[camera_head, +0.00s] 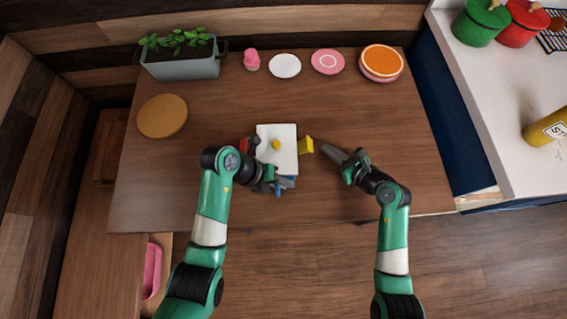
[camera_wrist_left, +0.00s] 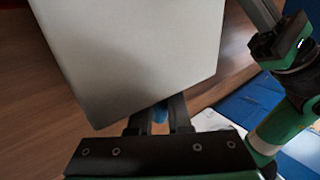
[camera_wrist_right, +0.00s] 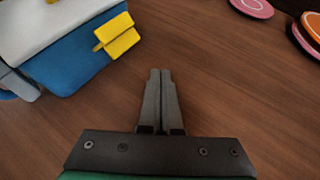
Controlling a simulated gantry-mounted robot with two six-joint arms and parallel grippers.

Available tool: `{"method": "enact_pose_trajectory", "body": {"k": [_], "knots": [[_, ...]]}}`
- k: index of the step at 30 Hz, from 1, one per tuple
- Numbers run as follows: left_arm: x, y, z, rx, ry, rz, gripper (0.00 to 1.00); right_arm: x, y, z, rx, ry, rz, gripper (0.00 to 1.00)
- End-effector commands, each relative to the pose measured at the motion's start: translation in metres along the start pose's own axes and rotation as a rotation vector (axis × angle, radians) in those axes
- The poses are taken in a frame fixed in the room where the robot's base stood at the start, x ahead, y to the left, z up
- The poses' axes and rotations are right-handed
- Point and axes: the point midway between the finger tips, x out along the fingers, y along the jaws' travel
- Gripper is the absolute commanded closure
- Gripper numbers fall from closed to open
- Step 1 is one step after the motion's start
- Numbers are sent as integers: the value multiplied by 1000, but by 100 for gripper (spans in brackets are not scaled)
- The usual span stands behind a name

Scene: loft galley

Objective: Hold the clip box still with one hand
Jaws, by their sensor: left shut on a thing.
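The clip box has a white lid (camera_head: 284,156) with a yellow knob (camera_head: 276,144), over a blue body (camera_wrist_right: 75,60). A yellow clip (camera_head: 305,145) sticks out on its right side, and a red part (camera_head: 246,145) shows at its left. My left gripper (camera_head: 276,182) is at the box's near side, shut on a small blue part of it (camera_wrist_left: 160,111); the lid hides much of this in the left wrist view. My right gripper (camera_head: 328,151) is right of the yellow clip, apart from it. Its fingers (camera_wrist_right: 160,100) are together and empty.
A planter (camera_head: 183,66), a pink item (camera_head: 251,60), a white plate (camera_head: 285,66), a pink plate (camera_head: 328,62) and stacked orange-topped dishes (camera_head: 381,62) line the table's back. A round cork mat (camera_head: 162,116) lies at left. The table right of my right gripper is clear.

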Motion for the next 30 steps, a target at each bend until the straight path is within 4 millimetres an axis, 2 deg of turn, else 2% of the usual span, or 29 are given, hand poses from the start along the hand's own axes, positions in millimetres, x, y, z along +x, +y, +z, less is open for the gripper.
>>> {"method": "enact_pose_trajectory", "body": {"k": [13, 30], "knots": [[0, 0, 0, 0, 0, 0, 100, 1, 1, 0, -1, 0, 0, 100], [0, 0, 0, 0, 0, 0, 100, 8, 13, 3, -1, 1, 1, 100]]}}
